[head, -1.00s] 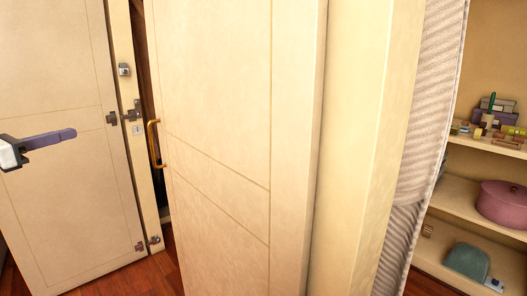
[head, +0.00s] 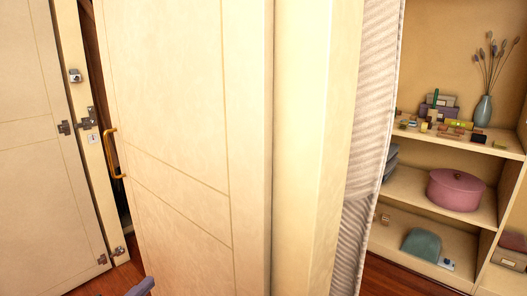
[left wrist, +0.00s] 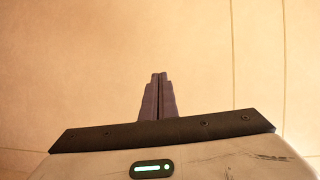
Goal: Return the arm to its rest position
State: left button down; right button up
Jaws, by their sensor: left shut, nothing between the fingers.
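My left gripper (left wrist: 158,76) shows in the left wrist view with its two dark fingers together and nothing between them. A cream panel fills the view beyond the fingers. In the head view only the purple-grey tip of my left gripper (head: 148,282) shows at the bottom edge, in front of the cream door. The rest of the left arm is out of the picture. My right gripper is not in view.
A cream door (head: 175,110) with a brass handle (head: 112,153) stands close in front. Another door panel (head: 30,150) is at left. At right, shelves hold a pink pot (head: 455,190), a teal object (head: 422,243) and a vase (head: 483,110).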

pick_arm(q)
jog(key=s+d+f+n+g, duration=0.2)
jog(key=s+d+f+n, duration=0.3)
jog(key=s, duration=0.5)
jog(key=s+d+f+n+g+y+p, duration=0.1)
jog(key=s+d+f+n+g, duration=0.2)
jog(key=s, duration=0.7)
jog(key=s+d+f+n+g+y, duration=0.1)
jog(key=s+d+f+n+g, duration=0.1)
jog(key=s+d+f+n, duration=0.5)
jog(key=s+f+n, duration=0.1)
jog(key=s+n, duration=0.1)
jog(key=n, duration=0.1)
jog(key=shift+s, duration=0.4)
